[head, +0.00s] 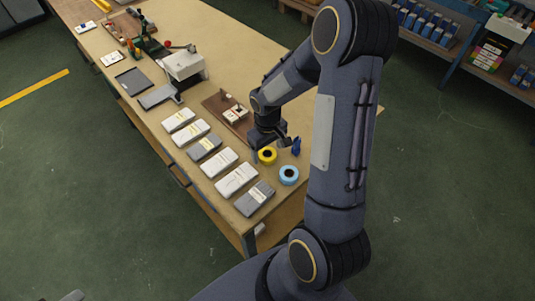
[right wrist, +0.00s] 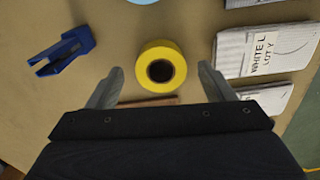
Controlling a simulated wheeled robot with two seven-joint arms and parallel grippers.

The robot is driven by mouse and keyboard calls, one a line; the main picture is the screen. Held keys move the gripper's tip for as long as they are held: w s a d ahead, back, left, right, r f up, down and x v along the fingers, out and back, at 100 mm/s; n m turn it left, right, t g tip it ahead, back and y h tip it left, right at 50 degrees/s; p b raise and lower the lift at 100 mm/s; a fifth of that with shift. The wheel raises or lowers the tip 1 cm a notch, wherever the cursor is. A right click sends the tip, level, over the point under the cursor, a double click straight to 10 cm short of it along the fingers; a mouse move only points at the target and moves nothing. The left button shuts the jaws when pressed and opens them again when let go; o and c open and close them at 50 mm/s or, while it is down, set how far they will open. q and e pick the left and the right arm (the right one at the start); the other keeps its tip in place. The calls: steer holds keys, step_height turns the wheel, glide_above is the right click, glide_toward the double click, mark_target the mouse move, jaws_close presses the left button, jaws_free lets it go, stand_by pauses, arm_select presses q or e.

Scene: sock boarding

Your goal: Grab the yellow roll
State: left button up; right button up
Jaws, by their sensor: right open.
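The yellow roll (head: 267,155) lies flat on the table near its right edge, below my right gripper (head: 268,143). In the right wrist view the yellow roll (right wrist: 161,65) shows its dark core, facing up at the camera. My right gripper (right wrist: 157,84) is open, with one finger on each side of the roll's lower part and a gap to both. Nothing is between the fingers except the roll's near side; I cannot tell the height of the fingertips above the table. My left gripper is not identifiable in the head view.
A blue roll (head: 289,175) sits just beside the yellow one. A blue tool (right wrist: 62,53) lies to the left in the right wrist view. Packed socks (right wrist: 262,52) lie at the right there, and line the table (head: 222,215). A wooden board (head: 225,112) lies behind.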

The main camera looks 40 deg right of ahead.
steer(key=shift+f, duration=0.5)
steer(key=c, duration=1)
steer(key=shift+c, duration=0.2)
steer(key=shift+r, duration=0.2)
